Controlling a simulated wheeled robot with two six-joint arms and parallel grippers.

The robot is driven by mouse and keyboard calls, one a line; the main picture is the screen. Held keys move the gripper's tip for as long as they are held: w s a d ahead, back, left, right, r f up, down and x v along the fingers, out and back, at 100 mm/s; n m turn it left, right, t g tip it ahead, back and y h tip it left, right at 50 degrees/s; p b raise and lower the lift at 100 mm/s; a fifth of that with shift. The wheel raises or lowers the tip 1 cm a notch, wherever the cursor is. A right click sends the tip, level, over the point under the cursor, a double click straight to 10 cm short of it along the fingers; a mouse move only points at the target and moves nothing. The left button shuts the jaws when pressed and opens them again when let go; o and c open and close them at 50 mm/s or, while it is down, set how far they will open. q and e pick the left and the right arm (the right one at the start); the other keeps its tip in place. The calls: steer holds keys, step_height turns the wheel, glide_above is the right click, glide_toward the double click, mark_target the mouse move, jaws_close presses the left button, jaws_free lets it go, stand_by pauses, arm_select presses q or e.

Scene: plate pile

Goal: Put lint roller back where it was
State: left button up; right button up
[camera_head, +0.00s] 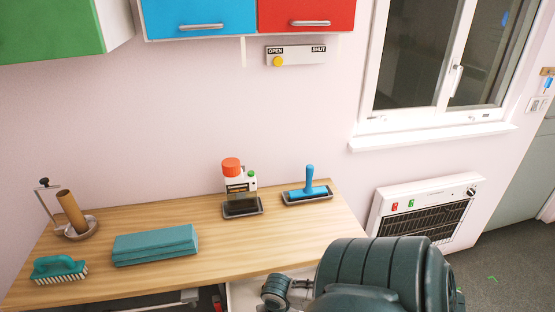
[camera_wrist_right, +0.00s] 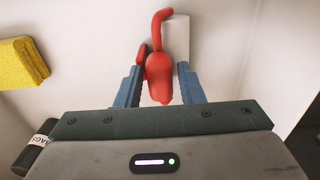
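In the right wrist view, a red-handled item with a curved red neck, which looks like the lint roller (camera_wrist_right: 160,75), lies between the two blue fingers of my right gripper (camera_wrist_right: 161,68). A white cylinder (camera_wrist_right: 181,45), apparently its roll, shows beside the neck. The fingertips appear close against both sides of the red handle. My left gripper is not in view.
The wooden table (camera_head: 206,224) bears a teal brush (camera_head: 60,268), a teal block (camera_head: 155,244), a pan with a brown tube (camera_head: 72,212), a bottle (camera_head: 238,178) and a blue-handled tool (camera_head: 309,183). The wrist view shows a yellow sponge (camera_wrist_right: 22,62) and a black bag roll (camera_wrist_right: 35,145).

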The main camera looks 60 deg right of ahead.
steer(key=shift+o, duration=0.7)
steer(key=shift+r, duration=0.1)
step_height(320, 180, up, 12)
stand_by(0.3)
